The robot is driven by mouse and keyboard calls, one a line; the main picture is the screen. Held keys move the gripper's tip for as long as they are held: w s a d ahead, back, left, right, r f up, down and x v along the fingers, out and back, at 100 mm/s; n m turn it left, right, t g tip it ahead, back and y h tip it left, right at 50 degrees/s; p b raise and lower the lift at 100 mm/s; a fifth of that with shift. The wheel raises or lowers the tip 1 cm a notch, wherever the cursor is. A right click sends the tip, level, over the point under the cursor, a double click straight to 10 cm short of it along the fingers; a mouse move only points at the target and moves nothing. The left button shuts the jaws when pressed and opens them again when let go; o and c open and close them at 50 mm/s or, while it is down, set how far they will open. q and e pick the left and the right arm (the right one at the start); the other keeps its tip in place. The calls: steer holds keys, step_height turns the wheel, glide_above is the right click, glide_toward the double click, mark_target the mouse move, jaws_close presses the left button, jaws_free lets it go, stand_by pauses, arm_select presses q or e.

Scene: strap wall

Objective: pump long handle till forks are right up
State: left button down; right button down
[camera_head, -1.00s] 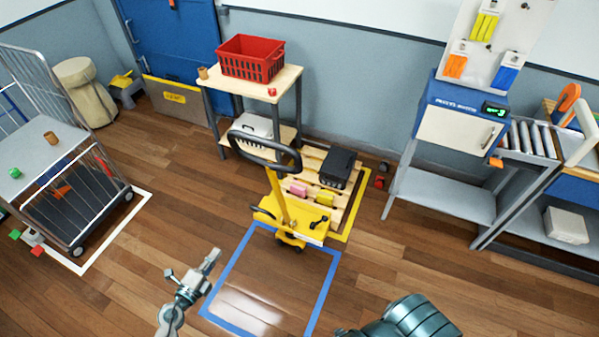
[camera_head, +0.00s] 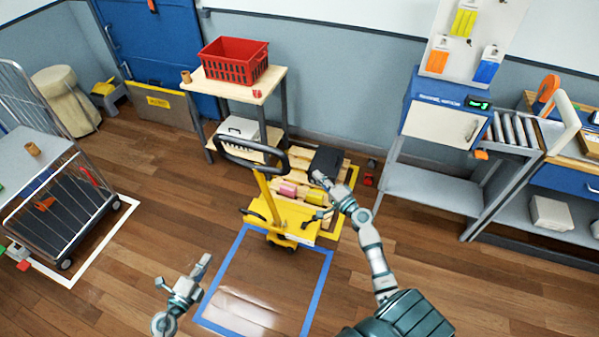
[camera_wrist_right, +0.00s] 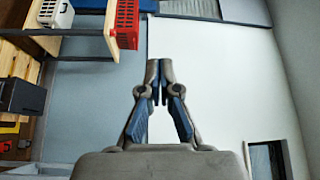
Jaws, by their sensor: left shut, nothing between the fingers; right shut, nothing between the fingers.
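The yellow pallet truck (camera_head: 285,215) stands at the far edge of the blue floor outline, by a wooden pallet (camera_head: 335,215). Its long handle (camera_head: 262,190) rises tilted and ends in a black loop grip (camera_head: 240,158). The forks are hidden by the truck body and the load. My right gripper (camera_head: 318,178) is shut and empty, to the right of the loop in the picture and apart from it. It also shows shut in the right wrist view (camera_wrist_right: 160,65). My left gripper (camera_head: 204,262) is shut and empty, low over the left side of the blue outline.
The pallet carries a black case (camera_head: 326,163), a pink block (camera_head: 288,189) and a yellow block. A wooden table (camera_head: 255,91) with a red basket (camera_head: 235,62) stands behind the handle. A wire cage cart (camera_head: 60,200) is at left. The blue outline (camera_head: 222,262) encloses bare floor.

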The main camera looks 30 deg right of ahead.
mark_target(287, 174)
steer(key=w, duration=1)
steer(key=a, duration=0.1)
steer(key=s+a, duration=0.1)
steer(key=a, duration=0.1)
steer(key=s+a, duration=0.1)
steer(key=shift+a, duration=0.25)
steer(key=s+a, duration=0.1)
steer(key=s+a+f, duration=0.1)
steer(key=shift+s+a, duration=0.15)
steer(key=shift+a, duration=0.45)
arm_select(q)
steer(key=c, duration=1.9)
jaws_free()
